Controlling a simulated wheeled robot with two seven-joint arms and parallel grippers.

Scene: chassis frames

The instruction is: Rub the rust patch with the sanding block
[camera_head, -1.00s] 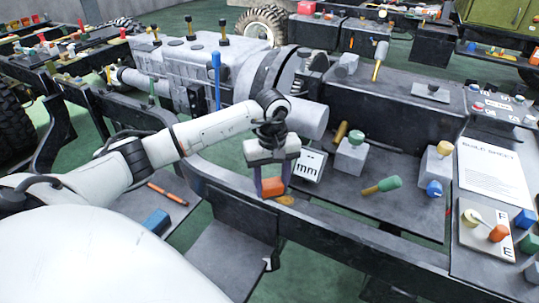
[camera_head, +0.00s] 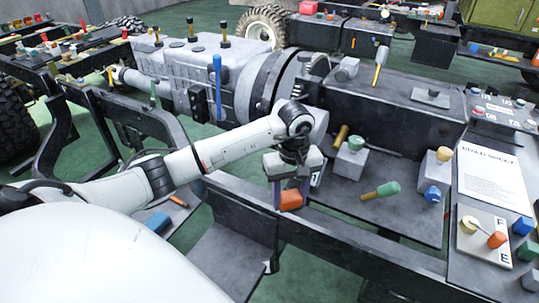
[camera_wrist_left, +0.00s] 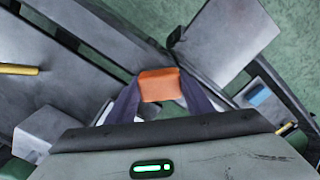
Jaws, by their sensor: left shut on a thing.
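My left gripper (camera_head: 290,193) points down at the dark chassis rail (camera_head: 345,233) and is shut on an orange sanding block (camera_head: 291,201). The block also shows in the left wrist view (camera_wrist_left: 159,85), between the two dark fingers. It sits over or on the rail's top; I cannot tell whether it touches. The rust patch does not show now; the block and gripper cover the area where it showed before. My right gripper is not in view.
A green-handled tool (camera_head: 381,190) and a grey block with a green knob (camera_head: 351,158) lie right of the gripper. A blue block (camera_head: 157,222) is on the left plate. A build sheet (camera_head: 494,180) and a knobbed panel (camera_head: 484,236) are at far right.

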